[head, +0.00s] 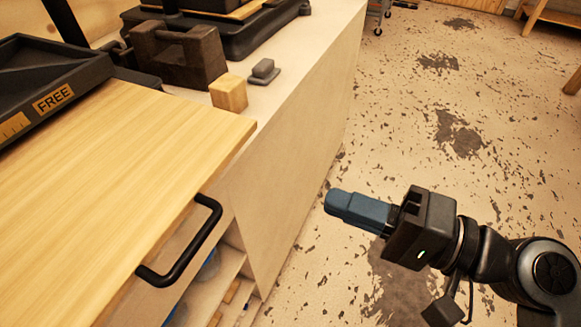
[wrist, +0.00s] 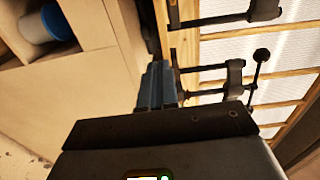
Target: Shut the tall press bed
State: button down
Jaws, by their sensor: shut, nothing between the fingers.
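A light wooden press bed (head: 110,150) juts past the counter edge at the left of the head view. A black bar handle (head: 182,245) is fixed on its front edge. I cannot tell from these frames whether this is the tall press bed. My gripper (head: 335,203) is shut and empty, with blue fingers pointing left over the floor. It is to the right of the handle and apart from it. In the wrist view the closed fingers (wrist: 158,88) show at the middle and touch nothing that I can see.
Open shelves (head: 215,290) lie below the bed. A blue and white roll (wrist: 45,25) shows in the wrist view.

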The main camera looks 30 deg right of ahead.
aim_at(126, 119)
jog(key=p+x, duration=0.1)
jog(key=x, duration=0.3)
jog(key=p+x, duration=0.1)
jog(key=x, duration=0.3)
jog(key=p+x, duration=0.2)
jog(key=x, duration=0.2)
jog(key=shift+w+a+r, duration=0.2)
jog(key=shift+r, duration=0.15)
jog(key=shift+w+a+f, duration=0.15)
jog(key=shift+w+a, duration=0.25)
jog(key=shift+w, duration=0.2)
jog(key=p+x, duration=0.1)
jog(key=x, duration=1)
jog(key=p+x, duration=0.2)
jog(key=x, duration=1)
jog(key=shift+s+a, duration=0.2)
